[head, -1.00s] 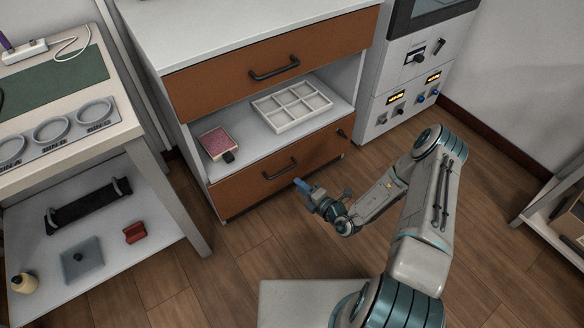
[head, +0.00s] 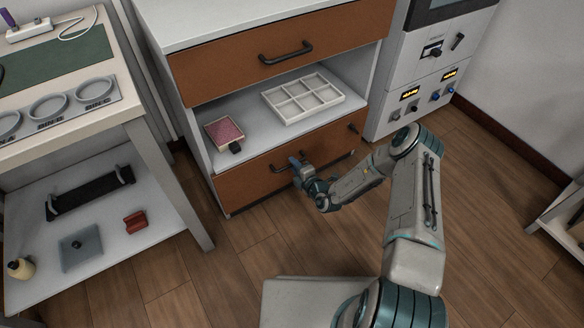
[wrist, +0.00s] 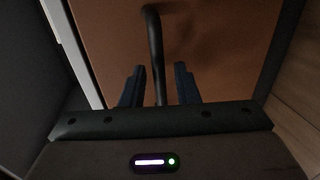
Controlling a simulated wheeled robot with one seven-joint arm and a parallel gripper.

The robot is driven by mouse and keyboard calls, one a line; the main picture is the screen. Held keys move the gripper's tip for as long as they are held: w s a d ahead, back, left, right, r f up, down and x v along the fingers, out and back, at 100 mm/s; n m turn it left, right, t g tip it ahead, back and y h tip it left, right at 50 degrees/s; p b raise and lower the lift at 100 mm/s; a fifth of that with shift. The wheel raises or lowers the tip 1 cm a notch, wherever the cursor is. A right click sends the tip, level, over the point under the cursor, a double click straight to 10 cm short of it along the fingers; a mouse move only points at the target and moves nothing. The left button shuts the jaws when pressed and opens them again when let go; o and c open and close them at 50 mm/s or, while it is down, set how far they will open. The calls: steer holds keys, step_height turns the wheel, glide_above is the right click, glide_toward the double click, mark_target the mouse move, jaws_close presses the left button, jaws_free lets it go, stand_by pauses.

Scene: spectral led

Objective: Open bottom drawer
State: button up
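The bottom drawer (head: 262,184) is a brown front low in the white cabinet, and it looks closed. Its dark bar handle (head: 279,171) is partly hidden by my gripper (head: 296,160) in the head view. In the wrist view, the handle (wrist: 155,50) runs upright in the picture, and its lower part lies between the two fingers of my gripper (wrist: 160,86). The fingers are apart, with a gap on each side of the bar. The drawer front (wrist: 215,45) fills the background there.
The top drawer (head: 285,50) is shut above an open shelf holding a white divided tray (head: 302,98) and a small box with pink contents (head: 224,132). A table (head: 140,105) stands at left. Floor before the drawer (head: 245,235) is clear apart from my body.

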steer(key=shift+w+a+f, duration=0.1)
steer(key=shift+w+a, duration=0.25)
steer(key=shift+w, duration=0.2)
